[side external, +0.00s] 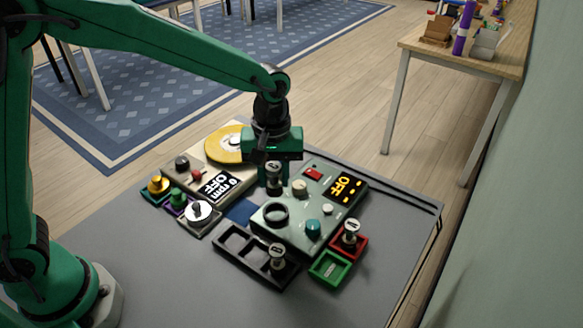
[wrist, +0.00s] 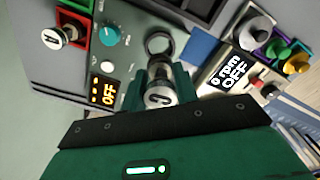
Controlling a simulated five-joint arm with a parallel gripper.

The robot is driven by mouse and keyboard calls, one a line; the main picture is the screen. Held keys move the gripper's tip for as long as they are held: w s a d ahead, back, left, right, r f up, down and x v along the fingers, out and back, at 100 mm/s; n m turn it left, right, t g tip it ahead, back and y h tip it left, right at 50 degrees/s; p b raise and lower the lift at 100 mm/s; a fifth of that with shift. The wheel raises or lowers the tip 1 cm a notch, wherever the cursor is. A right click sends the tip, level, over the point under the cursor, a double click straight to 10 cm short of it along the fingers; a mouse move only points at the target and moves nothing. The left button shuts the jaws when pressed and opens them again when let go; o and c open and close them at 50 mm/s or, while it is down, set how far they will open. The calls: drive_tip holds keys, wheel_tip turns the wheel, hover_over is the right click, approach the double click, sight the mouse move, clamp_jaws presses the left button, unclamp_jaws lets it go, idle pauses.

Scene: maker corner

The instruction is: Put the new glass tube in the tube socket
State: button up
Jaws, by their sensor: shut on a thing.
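The held tube is apart from the ring. A similar tube (side external: 350,236) stands in a red tray (side external: 359,252), and another tube (side external: 278,258) stands in the black rack (side external: 229,257). The held tube's lower end is hard to make out.
The device has a red switch (side external: 313,173), a teal knob (side external: 313,228) and a lit OFF display (side external: 346,186). A green tray (side external: 330,268) is in front. A cream unit (side external: 203,170) with a yellow disc (side external: 226,145) stands left. The table's front left is clear.

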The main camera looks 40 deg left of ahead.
drive_tip(key=shift+f, duration=0.15)
drive_tip(key=shift+f, duration=3.05)
drive_tip(key=shift+f, duration=0.5)
drive_tip(key=o, duration=1)
drive_tip(key=shift+o, duration=0.2)
drive_tip(key=shift+r, duration=3.45)
drive_tip(key=shift+a+r, duration=0.1)
